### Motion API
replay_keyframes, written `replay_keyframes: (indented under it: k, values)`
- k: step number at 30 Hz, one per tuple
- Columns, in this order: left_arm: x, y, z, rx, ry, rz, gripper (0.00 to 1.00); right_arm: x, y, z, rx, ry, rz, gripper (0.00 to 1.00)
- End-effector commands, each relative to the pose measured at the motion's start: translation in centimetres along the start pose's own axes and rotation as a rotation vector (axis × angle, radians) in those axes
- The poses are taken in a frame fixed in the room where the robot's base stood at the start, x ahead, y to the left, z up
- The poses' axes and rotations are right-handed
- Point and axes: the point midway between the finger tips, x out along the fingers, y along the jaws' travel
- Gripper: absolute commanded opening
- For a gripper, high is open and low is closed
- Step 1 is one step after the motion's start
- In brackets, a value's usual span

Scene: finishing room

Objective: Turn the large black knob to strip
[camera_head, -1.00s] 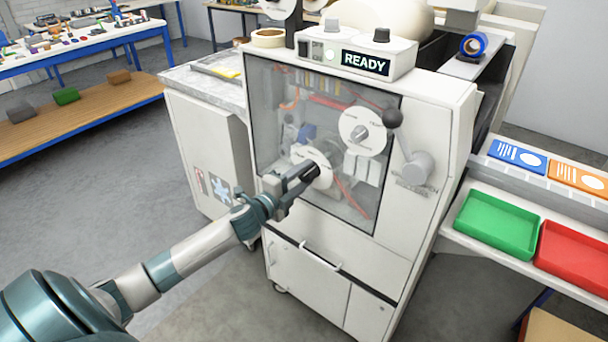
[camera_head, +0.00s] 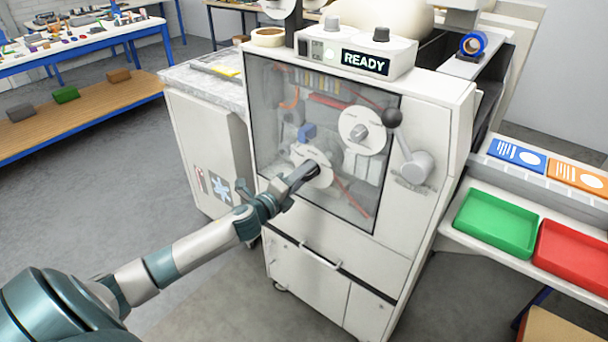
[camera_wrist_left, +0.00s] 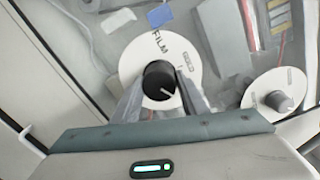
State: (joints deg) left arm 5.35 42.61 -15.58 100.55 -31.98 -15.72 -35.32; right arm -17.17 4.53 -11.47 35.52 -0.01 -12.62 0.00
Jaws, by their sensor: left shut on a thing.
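The large black knob (camera_wrist_left: 160,80) sits at the centre of a white dial (camera_wrist_left: 131,66) on the machine's front. The word FILM shows on the dial, and other lettering to its right is too blurred to read for sure. A short white mark on the knob's face points down and right in the left wrist view. My left gripper (camera_wrist_left: 158,92) is shut on the knob, one finger on each side. In the head view the left gripper (camera_head: 311,168) reaches the lower dial (camera_head: 325,177) and hides most of the knob.
A smaller grey knob (camera_head: 361,132) on another white dial is up and right. A black-balled lever (camera_head: 392,118) stands right of the clear panel. A display (camera_head: 365,62) reads READY. Green (camera_head: 495,223) and red (camera_head: 574,258) trays lie at right.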

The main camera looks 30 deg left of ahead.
Motion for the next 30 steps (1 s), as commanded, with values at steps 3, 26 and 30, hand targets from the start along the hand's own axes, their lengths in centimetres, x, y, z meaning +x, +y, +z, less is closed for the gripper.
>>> replay_keyframes:
  k: [3, 26, 30]
  values:
    - [0.0, 0.1, -0.1, 0.002, 0.001, 0.002, 0.42, 0.0, 0.2, 0.1, 0.0, -0.001, 0.002, 0.31]
    - [-2.3, 0.2, -0.1, 0.001, 0.002, 0.001, 0.58, 0.7, 0.2, 0.2, 0.0, -0.001, 0.003, 0.31]
    - [-4.1, 0.4, -0.1, 0.001, 0.001, 0.003, 0.58, 1.2, 0.2, 0.2, 0.0, -0.001, 0.002, 0.31]
